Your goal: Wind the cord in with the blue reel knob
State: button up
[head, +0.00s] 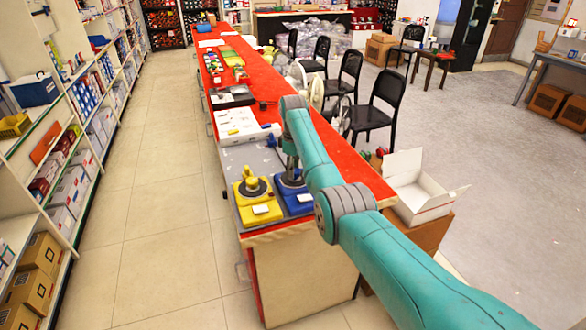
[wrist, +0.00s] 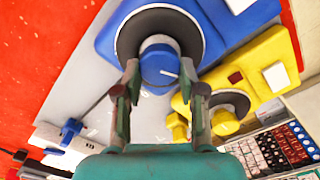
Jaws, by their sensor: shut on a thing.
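The blue reel knob (wrist: 158,64) is round, with a short white mark on its face, and sits in the middle of a dark drum (wrist: 128,38) on a blue base (wrist: 215,42). My gripper (wrist: 160,80) is shut on this knob, one finger on each side. In the head view the blue base (head: 297,203) stands near the table's front end, and my gripper (head: 291,176) points down over it; the knob is hidden there. A thin grey line (wrist: 97,107) runs to a small blue piece (wrist: 71,131) in the wrist view; I cannot tell whether it is the cord.
A yellow unit (wrist: 250,72) with a dark drum stands close beside the blue one; it also shows in the head view (head: 261,211). A white panel (head: 238,122) lies farther back on the red table (head: 270,85). An open white box (head: 418,190) is to the right.

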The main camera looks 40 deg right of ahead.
jog(key=m, duration=0.5)
jog(key=shift+d, duration=0.15)
jog(key=m, duration=0.5)
jog(key=shift+d+m, duration=0.15)
jog(key=shift+m, duration=0.25)
jog(key=m, duration=0.5)
jog(key=shift+d+m, duration=0.1)
jog(key=shift+m, duration=0.2)
jog(key=m, duration=0.4)
jog(key=shift+s, duration=0.15)
jog(key=m, duration=0.6)
jog(key=shift+s, duration=0.1)
jog(key=m, duration=0.4)
jog(key=shift+s, duration=0.15)
jog(key=m, duration=0.5)
jog(key=shift+s+m, duration=0.1)
jog(key=shift+m, duration=0.3)
jog(key=m, duration=0.4)
jog(key=shift+a+m, duration=0.2)
jog(key=shift+m, duration=0.2)
